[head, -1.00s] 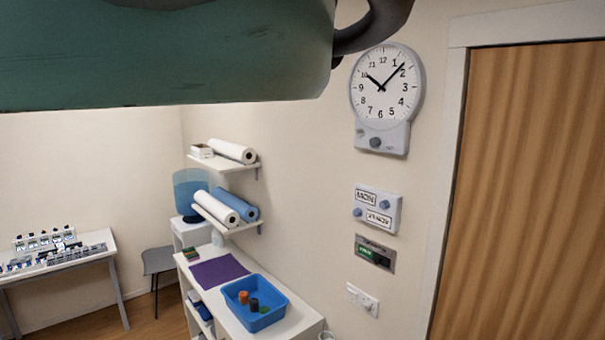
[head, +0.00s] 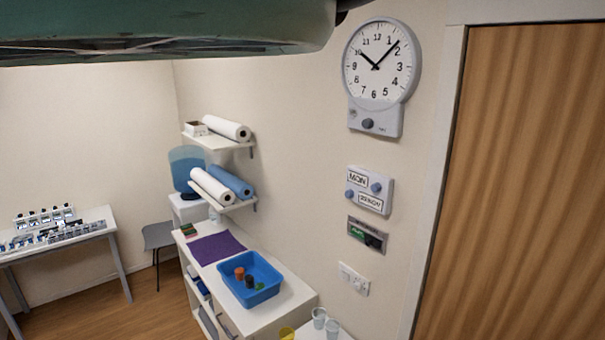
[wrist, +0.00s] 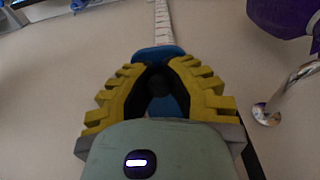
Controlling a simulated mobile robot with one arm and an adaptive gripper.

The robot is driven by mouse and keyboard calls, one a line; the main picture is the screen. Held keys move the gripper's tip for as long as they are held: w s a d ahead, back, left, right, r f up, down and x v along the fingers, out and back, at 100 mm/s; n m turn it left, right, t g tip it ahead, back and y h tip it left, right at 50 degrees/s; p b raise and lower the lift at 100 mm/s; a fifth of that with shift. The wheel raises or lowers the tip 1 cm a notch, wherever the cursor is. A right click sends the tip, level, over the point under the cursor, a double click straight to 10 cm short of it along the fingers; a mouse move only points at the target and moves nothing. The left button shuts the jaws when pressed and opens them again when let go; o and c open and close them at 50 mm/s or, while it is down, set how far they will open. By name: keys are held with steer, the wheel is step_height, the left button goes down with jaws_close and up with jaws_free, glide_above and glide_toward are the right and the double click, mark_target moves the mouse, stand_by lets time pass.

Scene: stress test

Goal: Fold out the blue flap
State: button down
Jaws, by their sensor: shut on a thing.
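In the wrist view my gripper (wrist: 160,68), with yellow ribbed fingers, is shut on a blue piece (wrist: 157,52), seemingly the blue flap. Its blue rounded edge shows just beyond the fingertips, and more blue shows in the gap between the fingers. The fingers hide the rest, so how far it is folded cannot be told. A pale narrow strip (wrist: 161,22) runs from it to the top of the picture. My gripper is not in the head view.
In the wrist view a chrome post (wrist: 287,92) and a purple thing (wrist: 283,15) are at the right. The head view shows a blue tray (head: 250,292) on a white cabinet, plastic cups (head: 319,317), a wall clock (head: 378,65) and a wooden door (head: 510,180).

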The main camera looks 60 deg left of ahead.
steer(key=shift+d, duration=0.1)
steer(key=c, duration=0.9)
jaws_free()
steer(key=shift+o, duration=0.2)
steer(key=shift+w+f, duration=0.1)
